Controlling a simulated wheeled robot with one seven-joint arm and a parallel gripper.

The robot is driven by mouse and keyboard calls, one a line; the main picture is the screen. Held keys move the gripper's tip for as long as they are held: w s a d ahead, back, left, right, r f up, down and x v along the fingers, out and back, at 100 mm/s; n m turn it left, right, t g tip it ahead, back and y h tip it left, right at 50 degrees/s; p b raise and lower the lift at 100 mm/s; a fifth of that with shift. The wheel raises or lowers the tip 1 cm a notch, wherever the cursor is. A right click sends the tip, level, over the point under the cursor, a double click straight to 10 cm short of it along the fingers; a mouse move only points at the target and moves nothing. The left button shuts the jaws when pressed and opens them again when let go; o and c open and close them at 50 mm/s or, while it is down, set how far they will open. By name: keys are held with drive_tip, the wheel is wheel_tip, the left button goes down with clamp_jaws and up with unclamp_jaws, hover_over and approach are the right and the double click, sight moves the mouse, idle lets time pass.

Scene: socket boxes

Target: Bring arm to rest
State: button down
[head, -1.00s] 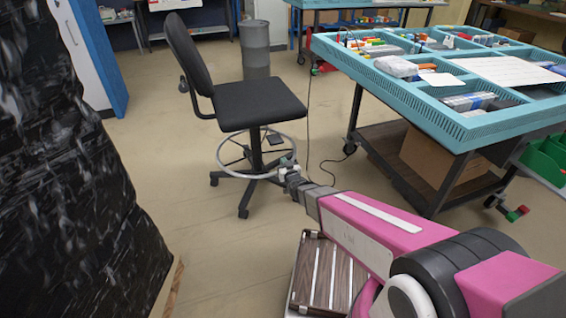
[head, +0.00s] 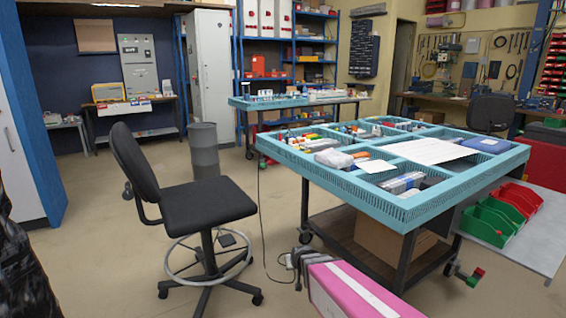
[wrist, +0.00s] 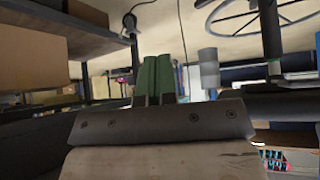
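My pink and white arm (head: 352,290) reaches up from the bottom edge of the head view. Its dark end lies low, in front of the blue-topped table's legs in the picture. My gripper shows in the wrist view as two green fingers (wrist: 158,77) side by side with almost no gap. It looks shut, with nothing visible between the fingers. In the head view the fingertips are too small to make out clearly.
A black swivel chair (head: 205,205) stands left of my arm. A blue-topped table (head: 375,212) with compartments of parts stands to the right. Green bins (head: 490,222) and red bins (head: 518,198) sit on a side shelf. Open floor (head: 95,260) lies at left.

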drive_tip(key=s+d+r+m+g, duration=0.1)
drive_tip(key=s+d+r+g, duration=0.2)
drive_tip(key=s+d, duration=0.3)
drive_tip(key=s+d+r+m+g+h, duration=0.1)
drive_tip(key=s+d+r+g, duration=0.2)
drive_tip(key=s+d, duration=0.4)
drive_tip(key=shift+s+d+g, duration=0.2)
drive_tip(key=shift+d+g, duration=0.35)
drive_tip(key=shift+g, duration=0.25)
drive_tip(key=shift+a+f, duration=0.1)
drive_tip(key=shift+a, duration=0.05)
idle(1.0)
